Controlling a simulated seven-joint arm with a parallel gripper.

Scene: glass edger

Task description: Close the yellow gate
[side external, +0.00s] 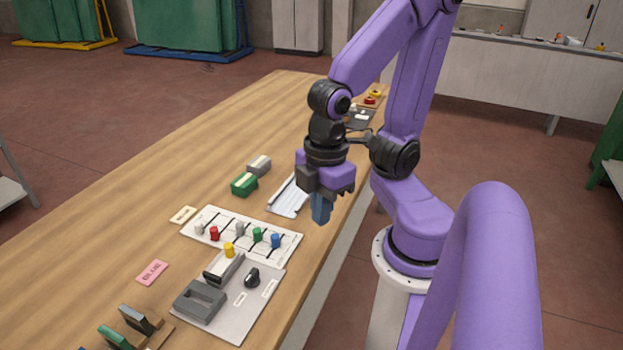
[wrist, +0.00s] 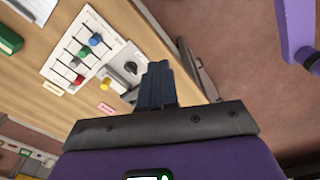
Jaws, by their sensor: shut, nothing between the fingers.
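A yellow knob (side external: 229,250) stands at the near edge of a white panel (side external: 288,250), by a dark slotted block. It also shows in the wrist view (wrist: 107,84). The panel has several dark slots with other knobs: red (side external: 214,234), green (side external: 257,235), blue (side external: 276,241) and grey ones. I cannot tell which part is the gate itself or how far it is open. My gripper (side external: 321,212) is shut and empty, pointing down to the right of the panel near the table's right edge, apart from the yellow knob. Its dark fingers (wrist: 158,80) are together in the wrist view.
A grey plate (side external: 235,320) with a black dial (side external: 252,278) and a grey block (side external: 200,301) adjoins the panel. The left of the table is clear.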

